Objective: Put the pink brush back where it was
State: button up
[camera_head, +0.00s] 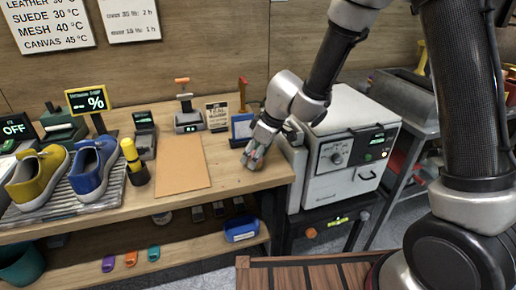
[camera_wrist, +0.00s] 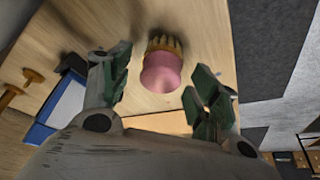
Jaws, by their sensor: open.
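The pink brush (camera_wrist: 161,72) shows in the wrist view on the wooden tabletop, its tan bristles toward the top of the picture. My gripper (camera_wrist: 162,82) is open, with one green-padded finger on each side of the brush. Gaps show between the brush and both fingers. In the head view my gripper (camera_head: 254,160) is low over the right end of the workbench (camera_head: 225,178), near its front right corner. There the fingers mostly hide the brush.
A blue-framed stand (camera_head: 241,128), also in the wrist view (camera_wrist: 62,104), is close to my gripper. A white oven-like machine (camera_head: 345,155) stands right of the bench. A tan mat (camera_head: 182,163), a yellow-black bottle (camera_head: 134,165) and yellow and blue sneakers (camera_head: 92,170) are left.

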jog(key=v, duration=1.2)
jog(key=w+d+r+m+t, duration=0.2)
jog(key=w+d+r+t, duration=0.25)
jog(key=r, duration=0.35)
jog(key=w+d+r+m+t, duration=0.2)
jog(key=w+d+r+t, duration=0.1)
jog(key=w+d+r, duration=0.3)
jog(key=s+d+r+m+t+h, duration=0.1)
jog(key=s+d+r+m+h, duration=0.2)
jog(key=d, duration=0.4)
jog(key=s+d+r+m+t+h, duration=0.1)
jog(key=d+r+h, duration=0.1)
jog(key=d+r, duration=0.45)
jog(key=s+d+f+m+g+h, duration=0.3)
jog(key=s+d+m, duration=0.1)
jog(key=s+d, duration=0.7)
jog(key=s+a+f+g+y, duration=0.2)
jog(key=s+f, duration=0.2)
jog(key=s, duration=0.4)
jog(key=s+a+f+g+y, duration=0.2)
jog(key=s+f, duration=0.3)
jog(key=s, duration=0.4)
